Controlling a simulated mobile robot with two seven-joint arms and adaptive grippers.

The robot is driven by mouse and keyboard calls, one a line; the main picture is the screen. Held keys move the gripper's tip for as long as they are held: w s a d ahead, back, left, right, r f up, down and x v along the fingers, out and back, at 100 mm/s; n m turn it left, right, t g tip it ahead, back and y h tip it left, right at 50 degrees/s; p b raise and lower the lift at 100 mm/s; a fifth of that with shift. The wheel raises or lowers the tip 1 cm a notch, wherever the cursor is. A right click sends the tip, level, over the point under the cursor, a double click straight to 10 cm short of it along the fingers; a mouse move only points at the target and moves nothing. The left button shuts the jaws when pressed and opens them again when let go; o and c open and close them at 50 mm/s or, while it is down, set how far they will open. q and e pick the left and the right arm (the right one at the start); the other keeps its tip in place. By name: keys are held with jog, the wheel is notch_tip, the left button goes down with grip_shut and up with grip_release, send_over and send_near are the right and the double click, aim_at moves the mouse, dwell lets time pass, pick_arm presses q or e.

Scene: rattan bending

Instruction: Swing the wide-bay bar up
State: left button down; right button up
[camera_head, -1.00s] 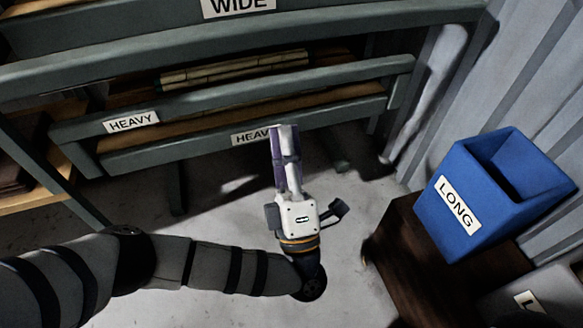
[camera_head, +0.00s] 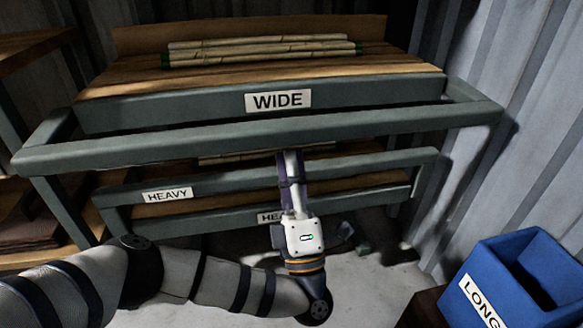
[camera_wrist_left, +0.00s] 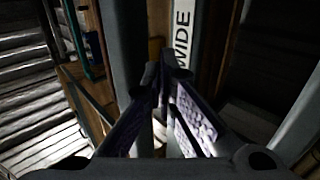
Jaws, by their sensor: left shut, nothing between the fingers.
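The wide-bay bar (camera_head: 200,145) is a long grey rail running across in front of the shelf edge with the WIDE label (camera_head: 278,101). It lies lowered, below that label in the head view. My left gripper (camera_head: 291,156) is shut and empty, pointing up, its purple-sided fingertips at the bar's lower edge. Whether they touch the bar I cannot tell. In the left wrist view the shut fingertips (camera_wrist_left: 166,68) lie between a dark grey beam, seemingly the bar (camera_wrist_left: 124,50), and the WIDE label (camera_wrist_left: 183,40). My right gripper is out of view.
Bamboo-like poles (camera_head: 262,50) lie on the wooden top shelf. A lower bay has HEAVY labels (camera_head: 167,195) on its grey rails. A blue LONG bin (camera_head: 505,290) stands at the lower right, near a corrugated wall (camera_head: 535,130).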

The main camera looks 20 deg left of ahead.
aim_at(290, 122)
pick_arm(q)
jog(key=shift+w+a+r+p, duration=0.15)
jog(key=shift+w+r+p, duration=0.15)
jog(key=shift+r, duration=0.4)
jog(key=shift+w+a+r+p, duration=0.2)
jog(key=shift+r+p, duration=0.15)
jog(key=shift+r, duration=0.35)
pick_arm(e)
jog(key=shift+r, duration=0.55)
pick_arm(q)
jog(key=shift+r, duration=0.1)
jog(key=shift+s+d+r+p, duration=0.1)
jog(key=shift+s+r+p, duration=0.05)
jog(key=shift+r+p, duration=0.65)
jog(key=shift+s+d+r+p, duration=0.15)
jog(key=shift+r+p, duration=0.45)
jog(key=shift+r, duration=0.35)
jog(key=shift+f, duration=0.1)
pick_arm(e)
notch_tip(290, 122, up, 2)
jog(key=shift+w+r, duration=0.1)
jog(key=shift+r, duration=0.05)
pick_arm(q)
jog(key=shift+w+a+r+p, duration=0.15)
jog(key=shift+r+p, duration=0.9)
jog(key=shift+r, duration=0.75)
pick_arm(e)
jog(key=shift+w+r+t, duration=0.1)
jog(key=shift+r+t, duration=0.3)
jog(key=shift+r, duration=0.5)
